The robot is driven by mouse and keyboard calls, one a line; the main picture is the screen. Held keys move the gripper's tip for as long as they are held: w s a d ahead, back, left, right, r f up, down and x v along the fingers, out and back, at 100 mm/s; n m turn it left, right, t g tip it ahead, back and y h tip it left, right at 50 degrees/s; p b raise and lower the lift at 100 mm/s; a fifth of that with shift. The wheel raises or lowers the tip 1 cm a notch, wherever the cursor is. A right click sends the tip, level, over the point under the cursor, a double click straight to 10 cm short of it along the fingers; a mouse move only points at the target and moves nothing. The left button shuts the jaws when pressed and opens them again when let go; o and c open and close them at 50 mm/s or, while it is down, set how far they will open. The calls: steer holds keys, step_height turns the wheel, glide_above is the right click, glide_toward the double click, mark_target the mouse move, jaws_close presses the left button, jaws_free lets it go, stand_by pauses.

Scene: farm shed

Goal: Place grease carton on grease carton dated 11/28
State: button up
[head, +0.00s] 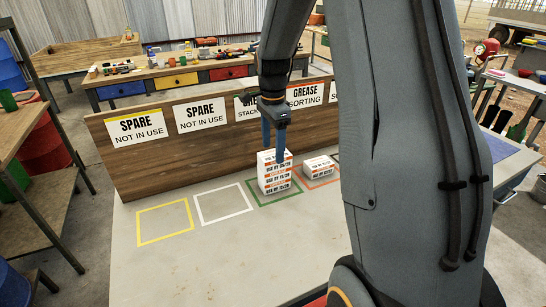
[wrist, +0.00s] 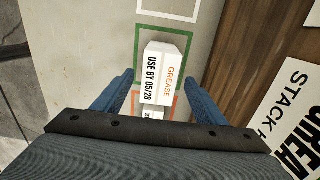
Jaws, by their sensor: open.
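A stack of several white grease cartons (head: 275,180) with orange bands stands in the green square in the head view. The lower printed dates are too small to read surely. The top carton (wrist: 165,75) reads "GREASE" and "USE BY 05/28" in the wrist view. My gripper (head: 273,155) is open at the top of the stack, fingers pointing down. In the wrist view its blue fingers (wrist: 160,85) are on either side of the top carton; I cannot tell whether they touch it. Another carton (head: 320,165) lies in the orange square to the right, partly hidden in the wrist view.
The yellow square (head: 165,222) and white square (head: 222,203) on the pale tabletop are empty. A wooden backboard (head: 165,160) with "SPARE" and "GREASE" signs stands behind. My arm covers the table's right part. A tool bench (head: 175,78) is farther back.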

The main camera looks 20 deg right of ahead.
mark_target(273, 154)
step_height(273, 154, up, 8)
steer(key=b, duration=0.2)
steer(key=s+a+f+n, duration=0.5)
steer(key=s+n, duration=0.4)
steer(key=s, duration=0.1)
steer(key=s+a+f+n+t, duration=0.1)
steer(key=s+a+f+n, duration=0.5)
steer(key=s+n, duration=0.3)
steer(key=shift+s+a, duration=0.2)
steer(key=shift+s, duration=0.3)
